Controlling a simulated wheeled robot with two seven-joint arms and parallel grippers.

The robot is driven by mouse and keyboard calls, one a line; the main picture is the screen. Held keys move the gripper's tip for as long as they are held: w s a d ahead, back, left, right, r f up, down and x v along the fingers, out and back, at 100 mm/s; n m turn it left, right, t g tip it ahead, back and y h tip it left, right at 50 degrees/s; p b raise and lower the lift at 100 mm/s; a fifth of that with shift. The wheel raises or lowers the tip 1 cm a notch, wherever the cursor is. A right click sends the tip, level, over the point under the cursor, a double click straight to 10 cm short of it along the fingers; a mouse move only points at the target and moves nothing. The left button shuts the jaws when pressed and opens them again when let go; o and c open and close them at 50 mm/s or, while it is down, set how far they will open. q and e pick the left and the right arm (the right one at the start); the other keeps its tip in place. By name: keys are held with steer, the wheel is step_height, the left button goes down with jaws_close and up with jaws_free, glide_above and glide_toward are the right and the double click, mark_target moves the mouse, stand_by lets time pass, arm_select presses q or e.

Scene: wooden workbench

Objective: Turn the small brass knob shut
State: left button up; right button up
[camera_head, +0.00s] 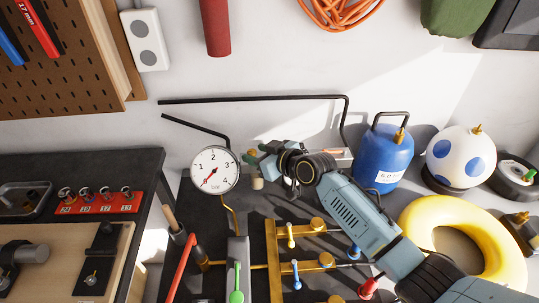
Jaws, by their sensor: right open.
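A brass manifold (273,240) lies on the dark bench top. It carries round brass knobs, one at the upper branch (318,224) and one below it (326,260); I cannot tell which is the small knob, or how far either is turned. A round pressure gauge (215,170) stands left of them, its needle pointing to the lower left. My right gripper (258,163) is open, just right of the gauge and above the manifold in the picture, apart from the brass knobs. Its fingers are small and partly hidden by its wrist. My left gripper is not in view.
Levers in green (237,284), white (291,236) and blue (295,275) stand near the manifold. A blue gas canister (382,160), a white-and-blue ball-shaped tank (459,158) and a yellow ring (418,215) crowd the right. A black pipe (250,98) runs along the wall.

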steer(key=v, duration=1.3)
steer(key=shift+r, duration=0.2)
steer(key=s+a+n+t+h+p, duration=0.1)
steer(key=s+a+n+h, duration=0.15)
steer(key=n, duration=1.35)
steer(key=s+a+n+t+h+p, duration=0.1)
steer(key=a+n+h, duration=0.15)
steer(key=n, duration=1.25)
steer(key=x, duration=0.4)
steer(key=b+x, duration=0.1)
steer(key=x, duration=0.8)
steer(key=shift+w+a+r, duration=0.15)
steer(key=shift+w, duration=0.35)
